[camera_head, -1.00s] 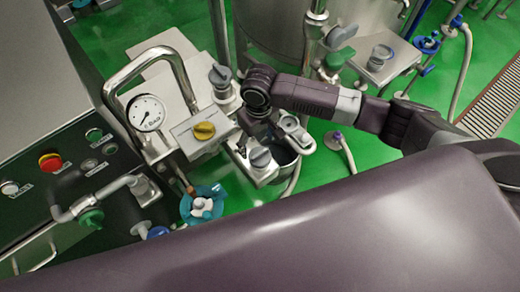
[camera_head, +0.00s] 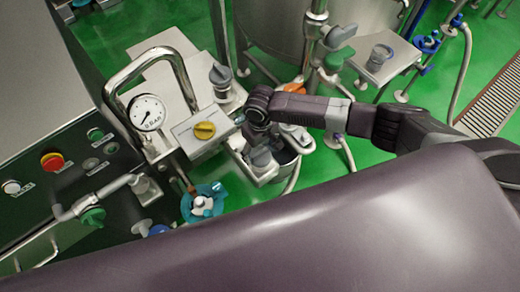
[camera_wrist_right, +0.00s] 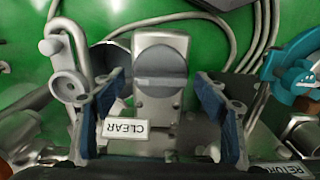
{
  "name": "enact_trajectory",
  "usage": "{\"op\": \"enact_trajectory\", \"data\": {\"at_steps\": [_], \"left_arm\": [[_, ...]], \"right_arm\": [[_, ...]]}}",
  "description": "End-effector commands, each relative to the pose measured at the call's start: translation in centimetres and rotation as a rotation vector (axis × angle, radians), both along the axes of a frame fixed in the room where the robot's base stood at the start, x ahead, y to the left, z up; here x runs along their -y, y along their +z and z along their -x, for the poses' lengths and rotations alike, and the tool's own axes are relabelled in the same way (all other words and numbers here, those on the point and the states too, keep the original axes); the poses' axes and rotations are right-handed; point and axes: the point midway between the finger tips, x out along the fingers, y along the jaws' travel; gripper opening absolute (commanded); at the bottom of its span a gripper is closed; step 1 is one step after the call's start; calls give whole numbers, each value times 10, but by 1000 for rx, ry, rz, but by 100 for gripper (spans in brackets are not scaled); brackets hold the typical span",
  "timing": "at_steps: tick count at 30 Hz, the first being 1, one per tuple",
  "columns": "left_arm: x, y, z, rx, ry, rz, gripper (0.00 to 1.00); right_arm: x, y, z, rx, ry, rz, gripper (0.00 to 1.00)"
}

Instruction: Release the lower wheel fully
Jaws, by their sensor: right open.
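A teal-blue handwheel (camera_head: 203,203) with a pale hub sits low beside the machine in the head view. It looks like the lower wheel, though no label confirms this. A teal part at the right edge of the right wrist view (camera_wrist_right: 295,68) may be the same wheel. My right gripper (camera_wrist_right: 160,105) is open, its two blue-faced fingers apart. A grey round knob (camera_wrist_right: 160,67) on a metal plate lies ahead, between the fingers in the picture, and I see no contact. In the head view the gripper is over the grey-knob fitting, right of the wheel. My left gripper is not in view.
Hoses and a steel tank (camera_head: 275,30) lie behind.

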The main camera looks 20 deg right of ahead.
Motion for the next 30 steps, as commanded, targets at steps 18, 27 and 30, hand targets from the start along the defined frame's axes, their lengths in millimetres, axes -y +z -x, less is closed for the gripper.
{"op": "enact_trajectory", "data": {"at_steps": [18, 27, 30], "left_arm": [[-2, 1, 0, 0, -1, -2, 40], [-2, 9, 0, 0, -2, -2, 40], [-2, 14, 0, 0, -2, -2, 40]], "right_arm": [[0, 1, 0, 0, 10, 0, 25], [0, 2, 1, -2, 132, 0, 25], [0, 2, 1, -2, 208, 1, 25]]}}
